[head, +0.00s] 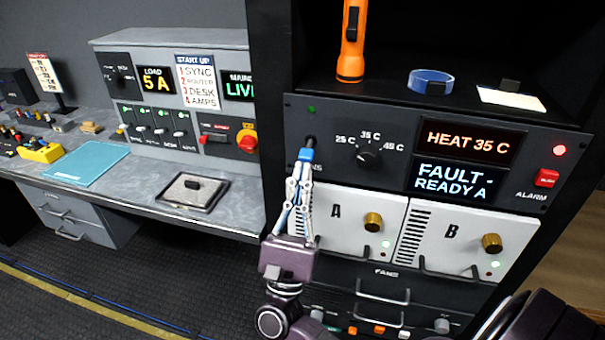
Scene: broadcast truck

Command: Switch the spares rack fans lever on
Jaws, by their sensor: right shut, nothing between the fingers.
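The spares rack panel (400,118) is dark, with a small lever (310,141) at its left end. A small green lamp (311,109) sits above the lever. The lettering under the lever is partly hidden; only "NS" shows. My right gripper (305,156) is shut and empty, with blue fingertips just below or against the lever. I cannot tell whether they touch it. The fingertips hide the lever's lower part, so its setting is unclear. My left gripper is not in view.
A dial (368,153), a display reading "HEAT 35 C" (468,141), one reading "FAULT - READY A" (451,182) and a red alarm button (546,178) are on the panel. Modules A (345,217) and B (465,240), with brass knobs, sit below. An orange flashlight (352,40) stands above.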

